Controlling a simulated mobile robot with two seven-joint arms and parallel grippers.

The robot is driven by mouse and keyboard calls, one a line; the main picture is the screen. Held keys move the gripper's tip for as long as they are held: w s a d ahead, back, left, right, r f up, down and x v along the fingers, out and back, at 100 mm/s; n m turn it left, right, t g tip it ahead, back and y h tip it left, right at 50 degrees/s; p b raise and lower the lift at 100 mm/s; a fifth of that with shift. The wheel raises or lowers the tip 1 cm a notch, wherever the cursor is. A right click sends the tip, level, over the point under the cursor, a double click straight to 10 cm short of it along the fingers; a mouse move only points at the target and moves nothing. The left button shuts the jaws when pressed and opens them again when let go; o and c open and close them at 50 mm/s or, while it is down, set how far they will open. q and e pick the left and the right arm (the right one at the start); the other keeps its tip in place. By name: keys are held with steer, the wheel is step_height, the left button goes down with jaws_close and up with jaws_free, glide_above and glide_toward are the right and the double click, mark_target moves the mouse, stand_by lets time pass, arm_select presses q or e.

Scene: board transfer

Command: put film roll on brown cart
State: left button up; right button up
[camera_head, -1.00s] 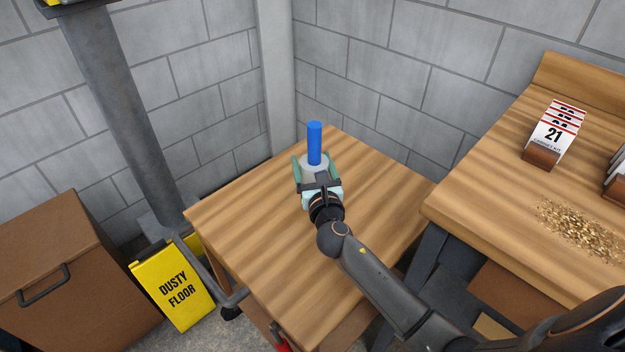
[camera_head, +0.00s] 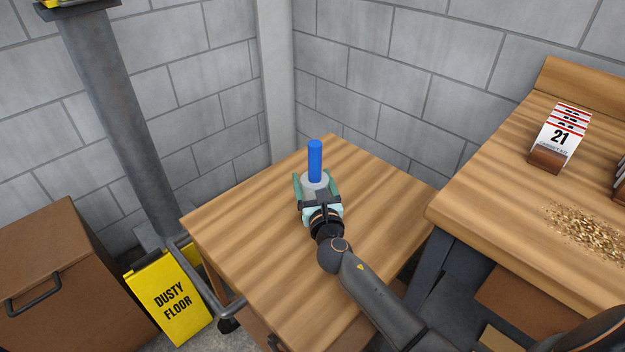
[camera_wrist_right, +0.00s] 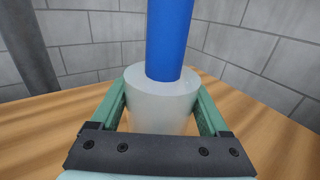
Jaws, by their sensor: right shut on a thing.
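The film roll is a whitish cylinder with a tall blue handle (camera_head: 315,162) standing up from it. My right gripper (camera_head: 316,180) is shut on the whitish body, one green finger on each side. The right wrist view shows the roll (camera_wrist_right: 160,88) upright between the fingers. The roll is over the far half of the wooden top of the brown cart (camera_head: 258,232). I cannot tell whether its base touches the top, as the gripper hides it. My left gripper is not in view.
A higher workbench (camera_head: 480,185) stands at right with a number 21 card stand (camera_head: 558,138) and loose shavings (camera_head: 585,232). A yellow dusty floor sign (camera_head: 170,300), a grey column (camera_head: 115,110) and a brown cabinet (camera_head: 85,270) are at left. Block walls stand behind.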

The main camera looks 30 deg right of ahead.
steer(key=o, duration=1.6)
steer(key=shift+c, duration=0.2)
steer(key=shift+r, duration=0.2)
steer(key=p+v, duration=0.1)
steer(key=v, duration=1.1)
steer(key=shift+f, duration=0.1)
